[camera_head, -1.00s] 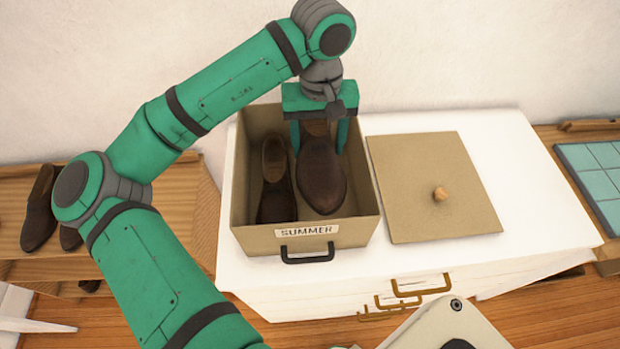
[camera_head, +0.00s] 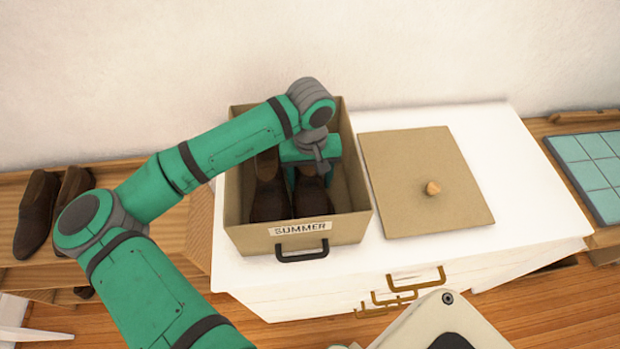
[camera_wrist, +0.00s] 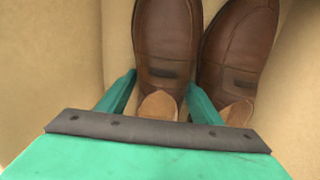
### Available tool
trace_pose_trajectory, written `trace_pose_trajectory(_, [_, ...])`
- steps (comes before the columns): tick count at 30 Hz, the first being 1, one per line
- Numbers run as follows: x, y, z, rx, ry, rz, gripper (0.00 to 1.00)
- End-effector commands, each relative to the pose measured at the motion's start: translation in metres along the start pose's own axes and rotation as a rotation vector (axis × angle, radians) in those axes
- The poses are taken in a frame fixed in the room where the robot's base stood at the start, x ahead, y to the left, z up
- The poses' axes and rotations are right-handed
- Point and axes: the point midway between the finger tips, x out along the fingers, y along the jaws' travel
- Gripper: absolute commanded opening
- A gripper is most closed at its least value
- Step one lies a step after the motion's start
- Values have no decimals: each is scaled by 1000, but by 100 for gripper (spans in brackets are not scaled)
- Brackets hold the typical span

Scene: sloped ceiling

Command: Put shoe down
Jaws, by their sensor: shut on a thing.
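My gripper (camera_head: 306,172) is down inside an open tan box (camera_head: 345,228) labelled SUMMER. It is shut on a brown shoe (camera_head: 313,198) near the heel, with one finger on each side. The held shoe also shows between the fingers in the wrist view (camera_wrist: 165,40). A matching brown shoe (camera_head: 270,200) lies in the box right beside it, on the left in the head view, and it shows on the right in the wrist view (camera_wrist: 238,45). Both toes point towards the labelled front wall. I cannot tell whether the held shoe touches the box floor.
The box stands on a white drawer cabinet (camera_head: 520,190). Its flat lid (camera_head: 420,180) with a wooden knob lies to the right. Another pair of brown shoes (camera_head: 38,212) sits on a wooden shelf at the left. The box walls closely surround my gripper.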

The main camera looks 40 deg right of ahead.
Motion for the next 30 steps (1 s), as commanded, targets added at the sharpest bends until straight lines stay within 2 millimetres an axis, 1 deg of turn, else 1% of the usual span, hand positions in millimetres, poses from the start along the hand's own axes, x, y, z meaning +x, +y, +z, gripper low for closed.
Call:
trace_pose_trajectory(10, [3,0,0,-1,1,1,27])
trace_pose_trajectory(11, [3,0,0,-1,1,1,62])
trace_pose_trajectory(12, [3,0,0,-1,2,0,67])
trace_pose_trajectory(23, [0,0,-1,0,2,0,67])
trace_pose_trajectory(26, [-9,0,-1,0,4,1,67])
trace_pose_trajectory(30, [-33,0,-1,1,5,1,67])
